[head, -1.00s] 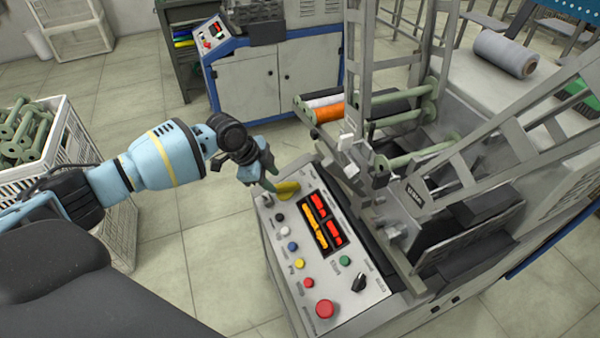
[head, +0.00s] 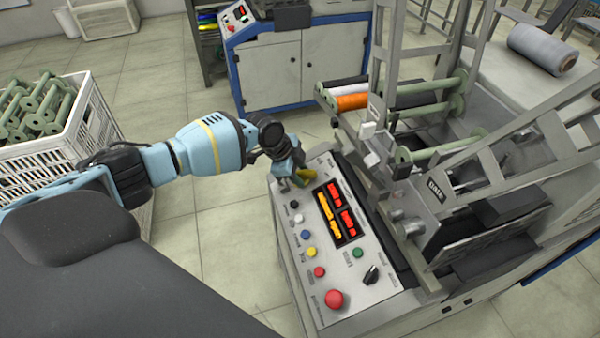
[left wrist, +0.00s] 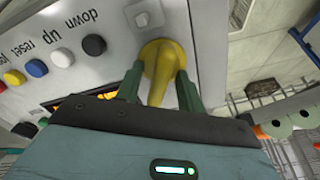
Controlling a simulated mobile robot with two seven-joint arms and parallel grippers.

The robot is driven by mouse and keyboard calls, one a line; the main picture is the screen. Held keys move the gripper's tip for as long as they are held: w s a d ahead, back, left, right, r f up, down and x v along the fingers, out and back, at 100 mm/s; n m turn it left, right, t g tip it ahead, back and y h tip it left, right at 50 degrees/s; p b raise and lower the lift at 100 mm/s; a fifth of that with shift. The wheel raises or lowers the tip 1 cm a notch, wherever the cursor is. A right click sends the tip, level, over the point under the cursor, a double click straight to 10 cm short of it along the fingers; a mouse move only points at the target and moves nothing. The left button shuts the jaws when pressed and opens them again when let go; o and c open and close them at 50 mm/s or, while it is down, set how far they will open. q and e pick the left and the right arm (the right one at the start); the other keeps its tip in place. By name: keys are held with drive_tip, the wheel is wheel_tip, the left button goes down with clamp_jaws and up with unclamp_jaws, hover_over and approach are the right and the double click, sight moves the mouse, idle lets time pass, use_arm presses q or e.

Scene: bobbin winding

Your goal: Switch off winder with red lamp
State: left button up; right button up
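The near winder's control panel (head: 370,292) fills the middle of the head view. A yellow handle (head: 307,174) sits at its far left corner; it also shows in the left wrist view (left wrist: 160,62), with a round hub and a narrower grip. My left gripper (head: 294,178) is at this handle, its two green fingers (left wrist: 160,88) one on each side of the grip, very near it. I cannot tell whether they press on it. The panel's display (head: 338,212) shows red and yellow lit bars. No separate red lamp can be made out. My right gripper is out of view.
The panel also has a large red button (head: 335,299), a black knob (head: 371,274), a green button (head: 358,253) and a row of small coloured buttons beside the gripper. A crate (head: 95,128) of green bobbins stands left. Another blue-framed machine (head: 305,70) stands behind.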

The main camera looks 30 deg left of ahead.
use_arm(q)
drive_tip(key=shift+f, duration=0.1)
clamp_jaws()
idle(0.4)
drive_tip(key=n+p, duration=0.1)
drive_tip(key=n, duration=0.1)
drive_tip(key=n+p, duration=0.1)
drive_tip(key=n, duration=0.1)
drive_tip(key=shift+w+r+n, duration=0.2)
drive_tip(key=shift+n, duration=0.1)
drive_tip(key=n+p, duration=0.1)
drive_tip(key=n, duration=0.1)
drive_tip(key=shift+w+a+n, duration=0.1)
drive_tip(key=shift+n, duration=0.3)
drive_tip(key=n, duration=0.1)
drive_tip(key=n+p, duration=0.1)
drive_tip(key=n, duration=0.2)
drive_tip(key=shift+a+f+n+p, duration=0.15)
drive_tip(key=shift+a+n+p, duration=0.1)
drive_tip(key=shift+n+p, duration=0.05)
drive_tip(key=shift+w, duration=0.1)
